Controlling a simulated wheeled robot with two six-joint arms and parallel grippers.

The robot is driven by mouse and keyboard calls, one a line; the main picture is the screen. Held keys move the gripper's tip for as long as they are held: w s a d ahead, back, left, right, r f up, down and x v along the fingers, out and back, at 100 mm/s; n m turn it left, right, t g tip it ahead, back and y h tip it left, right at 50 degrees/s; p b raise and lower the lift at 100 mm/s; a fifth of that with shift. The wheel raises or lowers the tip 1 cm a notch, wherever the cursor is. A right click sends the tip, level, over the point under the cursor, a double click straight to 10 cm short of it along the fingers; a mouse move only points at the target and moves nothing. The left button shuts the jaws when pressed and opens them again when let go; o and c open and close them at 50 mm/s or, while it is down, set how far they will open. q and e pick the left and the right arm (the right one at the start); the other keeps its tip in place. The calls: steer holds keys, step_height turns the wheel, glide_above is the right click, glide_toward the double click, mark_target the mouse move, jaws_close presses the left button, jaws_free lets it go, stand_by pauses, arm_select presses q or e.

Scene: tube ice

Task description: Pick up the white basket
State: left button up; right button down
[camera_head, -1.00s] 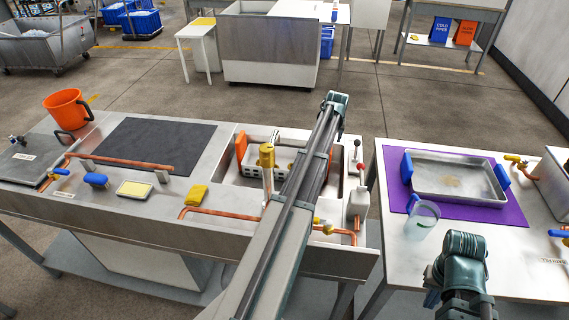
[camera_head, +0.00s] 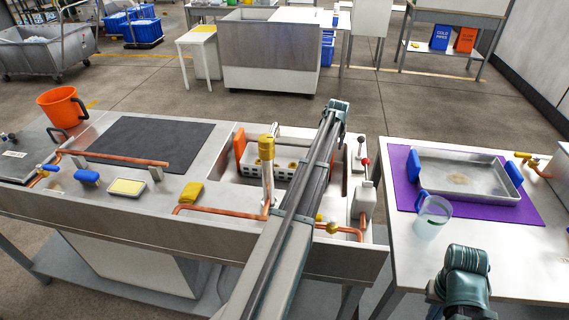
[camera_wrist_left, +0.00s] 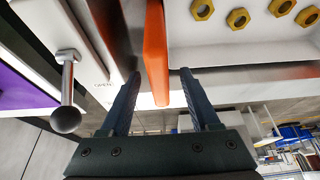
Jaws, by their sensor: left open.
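The white basket (camera_head: 285,165) sits in the sink recess of the steel counter in the head view, partly hidden behind my left arm. Its left orange handle (camera_head: 239,143) stands upright.
Copper pipes and a yellow-topped tap (camera_head: 266,150) stand in front of the sink. A knobbed lever (camera_wrist_left: 65,115) is beside my left gripper in the wrist view. A metal tray (camera_head: 465,177) on a purple mat and a clear jug (camera_head: 431,218) occupy the right table.

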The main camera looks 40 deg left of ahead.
arm_select(q)
steer(key=b+x, duration=0.2)
steer(key=x, duration=0.1)
steer(key=shift+w, duration=0.1)
arm_select(e)
step_height(320, 180, down, 3)
steer(key=shift+r, duration=0.1)
arm_select(q)
steer(key=shift+f, duration=0.3)
arm_select(e)
steer(key=shift+f, duration=0.3)
arm_select(q)
jaws_close()
stand_by(1.2)
